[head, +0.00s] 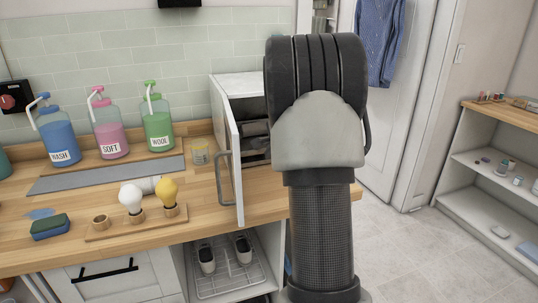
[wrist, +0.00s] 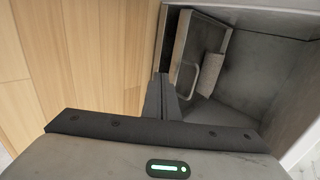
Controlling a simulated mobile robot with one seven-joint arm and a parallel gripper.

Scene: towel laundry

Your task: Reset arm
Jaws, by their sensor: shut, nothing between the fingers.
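My arm (head: 318,145) stands raised in the middle of the head view, and my gripper is hidden behind it there. In the wrist view my gripper (wrist: 163,78) is shut, its fingers together and empty. The fingers point toward the lower edge of a grey metal-looking part with a looped handle (wrist: 186,77). Whether they touch it I cannot tell. Wooden boards (wrist: 70,50) fill the left of the wrist view, and a grey hollow interior (wrist: 265,65) fills the right.
A white cabinet (head: 240,84) with its door (head: 226,150) open stands on the wooden counter, left of my arm. Bottles (head: 111,130) and two bulbs (head: 131,198) stand further left. A shelf unit (head: 462,180) stands right, with open floor (head: 420,250) before it.

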